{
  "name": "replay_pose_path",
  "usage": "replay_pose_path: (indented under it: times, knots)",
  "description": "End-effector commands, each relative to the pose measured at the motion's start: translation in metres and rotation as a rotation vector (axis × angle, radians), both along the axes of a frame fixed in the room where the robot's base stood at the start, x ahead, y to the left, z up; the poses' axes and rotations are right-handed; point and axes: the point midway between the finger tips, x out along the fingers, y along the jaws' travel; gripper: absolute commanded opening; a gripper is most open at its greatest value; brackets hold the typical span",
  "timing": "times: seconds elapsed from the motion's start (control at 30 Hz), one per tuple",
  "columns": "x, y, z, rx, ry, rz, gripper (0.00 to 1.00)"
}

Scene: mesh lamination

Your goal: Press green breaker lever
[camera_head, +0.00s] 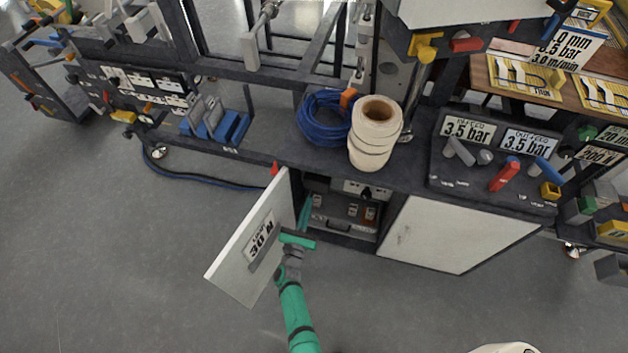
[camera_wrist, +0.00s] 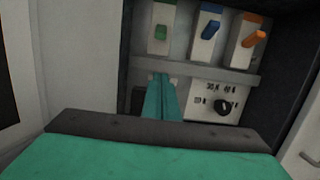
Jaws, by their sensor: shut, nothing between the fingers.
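The green breaker lever (camera_wrist: 160,32) is the leftmost of three levers on white breaker blocks in the wrist view, inside the open cabinet. My gripper (camera_wrist: 164,80) has its teal fingers together and empty, with the tips just below the green lever's block and apart from the lever. In the head view my gripper (camera_head: 306,204) reaches in at the left side of the cabinet opening (camera_head: 345,212), beside the open door. The green lever cannot be made out in the head view.
A blue lever (camera_wrist: 210,30) and an orange lever (camera_wrist: 254,38) sit right of the green one. A black knob (camera_wrist: 223,107) is below them. The open white door (camera_head: 252,245) stands close on the left of my arm. A closed white door (camera_head: 455,234) is to the right.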

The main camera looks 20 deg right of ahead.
Motion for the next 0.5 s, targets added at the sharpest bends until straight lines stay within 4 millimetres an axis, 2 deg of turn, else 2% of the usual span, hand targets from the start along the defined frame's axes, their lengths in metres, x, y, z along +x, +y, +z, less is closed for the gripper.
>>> replay_pose_path:
  times: [0.33,0.5]
  knots:
    - [0.001,-0.001,0.000,0.004,-0.003,0.000,0.00]
    - [0.011,-0.007,0.002,0.003,-0.002,0.000,0.00]
